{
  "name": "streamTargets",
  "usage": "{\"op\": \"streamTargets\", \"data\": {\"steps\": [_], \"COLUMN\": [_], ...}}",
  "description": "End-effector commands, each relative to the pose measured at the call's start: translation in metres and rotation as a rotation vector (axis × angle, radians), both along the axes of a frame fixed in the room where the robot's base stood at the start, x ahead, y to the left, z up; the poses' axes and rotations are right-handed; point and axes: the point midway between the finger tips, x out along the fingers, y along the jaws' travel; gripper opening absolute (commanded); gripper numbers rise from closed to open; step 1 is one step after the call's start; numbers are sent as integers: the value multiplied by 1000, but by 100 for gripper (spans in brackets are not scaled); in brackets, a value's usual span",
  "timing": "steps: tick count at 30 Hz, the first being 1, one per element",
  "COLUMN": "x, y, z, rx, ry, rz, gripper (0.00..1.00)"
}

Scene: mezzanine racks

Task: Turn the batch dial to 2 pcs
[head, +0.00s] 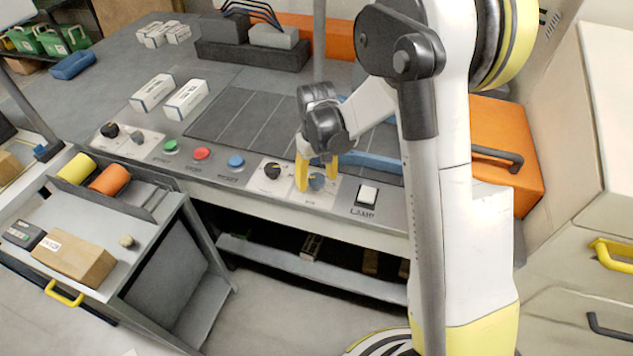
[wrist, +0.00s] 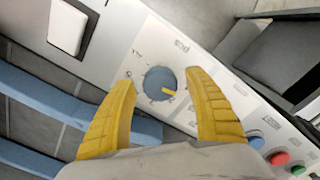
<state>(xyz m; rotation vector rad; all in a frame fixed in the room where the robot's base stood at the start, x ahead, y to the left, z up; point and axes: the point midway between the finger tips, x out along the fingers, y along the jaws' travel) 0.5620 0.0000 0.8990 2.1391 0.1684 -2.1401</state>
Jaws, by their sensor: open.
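The batch dial (wrist: 160,83) is a blue-grey round knob with a yellow pointer mark, on a white plate with small printed marks around it. In the wrist view it sits between and just beyond my two yellow fingertips. My gripper (wrist: 165,92) is open, with one finger on each side of the dial and visible gaps to it. In the head view my gripper (head: 317,180) is over the dial (head: 317,182), which is partly hidden behind the fingers. The pointer angles toward the right finger in the wrist view. The scale print is too small to read.
A black dial (head: 272,171) is just left on the panel. Blue (head: 236,161), red (head: 201,153) and green (head: 170,146) buttons lie further left. A white rocker switch (head: 368,194) is to the right. A blue bar (head: 375,160) runs behind my gripper.

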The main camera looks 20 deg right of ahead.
Motion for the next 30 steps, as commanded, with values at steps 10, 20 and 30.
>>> {"op": "streamTargets", "data": {"steps": [10, 20, 30], "x": [0, 0, 0], "y": [0, 0, 0], "z": [-3, -3, -3], "rx": [0, 0, 0], "ry": [0, 0, 0], "rz": [0, -3, -122], "gripper": [54, 7, 7]}}
